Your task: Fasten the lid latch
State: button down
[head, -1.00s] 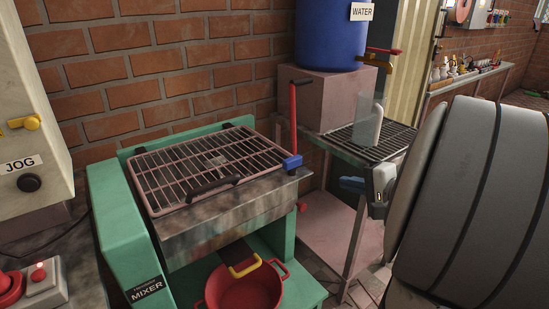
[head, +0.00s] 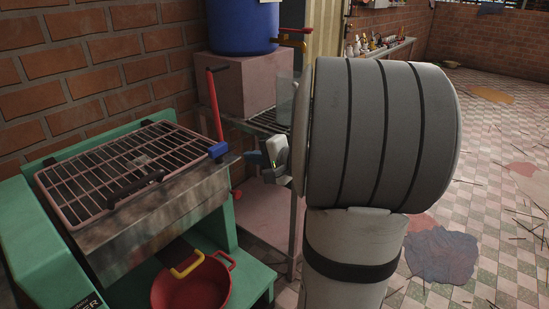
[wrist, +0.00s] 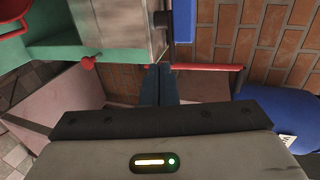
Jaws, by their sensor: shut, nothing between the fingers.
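The barred lid (head: 56,203) lies flat on top of the green mixer, its black handle (head: 134,190) toward the front. At the lid's right corner is a blue block (head: 218,151) with an upright red lever (head: 214,110), apparently the latch. My gripper (head: 244,157) is shut and empty, just right of the blue block. In the wrist view my closed fingers (wrist: 160,72) point toward the mixer's side. There the red lever (wrist: 205,67) runs sideways just beyond the fingertips, and the blue block (wrist: 182,25) is above them. Contact cannot be told.
A red knob (head: 237,194) sticks out of the mixer's side below the block. A red pot (head: 192,289) stands on the lower shelf. A blue water barrel (head: 243,28) on a pink block (head: 246,82) and a metal rack table are behind my gripper.

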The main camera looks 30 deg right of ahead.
aim_at(223, 151)
jog(key=shift+w+a+f, duration=0.1)
jog(key=shift+w+a, duration=0.15)
jog(key=shift+w, duration=0.5)
jog(key=shift+w+a+r, duration=0.1)
jog(key=shift+w+a, duration=0.2)
jog(key=shift+w, duration=0.5)
jog(key=shift+w+a+f, duration=0.1)
jog(key=shift+w+a, duration=0.15)
jog(key=shift+w, duration=0.5)
